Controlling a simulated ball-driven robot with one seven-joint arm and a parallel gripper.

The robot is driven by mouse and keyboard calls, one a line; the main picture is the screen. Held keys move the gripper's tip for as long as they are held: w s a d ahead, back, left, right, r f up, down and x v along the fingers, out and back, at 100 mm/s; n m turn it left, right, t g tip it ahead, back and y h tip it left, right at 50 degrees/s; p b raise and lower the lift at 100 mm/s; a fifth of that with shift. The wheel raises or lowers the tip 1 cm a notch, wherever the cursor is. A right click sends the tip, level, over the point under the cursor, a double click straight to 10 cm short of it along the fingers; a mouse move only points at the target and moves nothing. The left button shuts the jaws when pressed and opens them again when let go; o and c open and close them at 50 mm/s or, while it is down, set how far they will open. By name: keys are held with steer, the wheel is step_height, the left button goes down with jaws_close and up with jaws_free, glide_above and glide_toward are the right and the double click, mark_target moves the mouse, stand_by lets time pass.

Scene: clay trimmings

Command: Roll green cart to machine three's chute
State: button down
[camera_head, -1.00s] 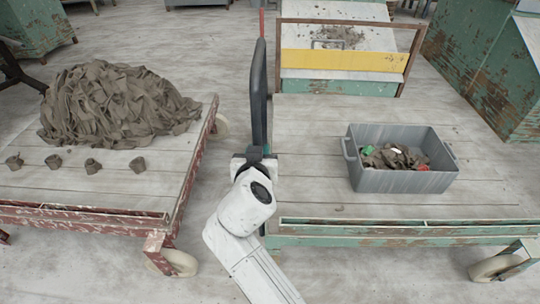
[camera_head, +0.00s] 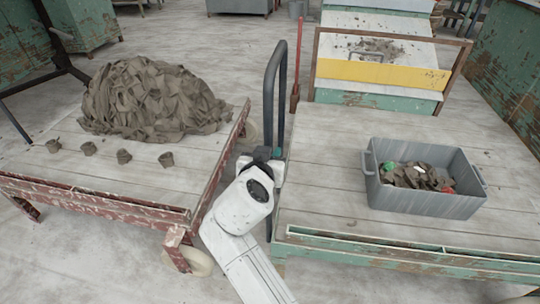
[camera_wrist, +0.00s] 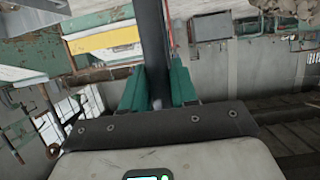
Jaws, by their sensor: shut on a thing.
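The green cart (camera_head: 335,215) stands at right in the head view, with a worn pale plank top and chipped green edge. A dark upright loop handle (camera_head: 270,100) rises at its left side. My gripper (camera_head: 268,156) is at the lower part of this handle. In the wrist view my gripper (camera_wrist: 158,88) has its teal fingers shut on the dark handle bar (camera_wrist: 155,45). A sloped white chute-like panel (camera_head: 375,48) with a yellow band stands behind the cart; I cannot read any machine number on it.
A grey bin (camera_head: 425,203) with clay scraps sits on the green cart. A red cart (camera_head: 110,198) with a clay heap (camera_head: 150,100) and several small pots stands close at left. A red pole (camera_head: 296,75) stands behind the handle. Green cabinets line the back corners.

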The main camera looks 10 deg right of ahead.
steer(key=w+a+b, duration=0.2)
steer(key=a+b, duration=0.1)
steer(key=a, duration=0.4)
steer(key=shift+c, duration=1.4)
jaws_free()
steer(key=shift+s, duration=0.1)
steer(key=s+a+p, duration=0.2)
steer(key=s, duration=0.6)
steer(key=shift+s+a, duration=0.2)
steer(key=shift+s, duration=0.05)
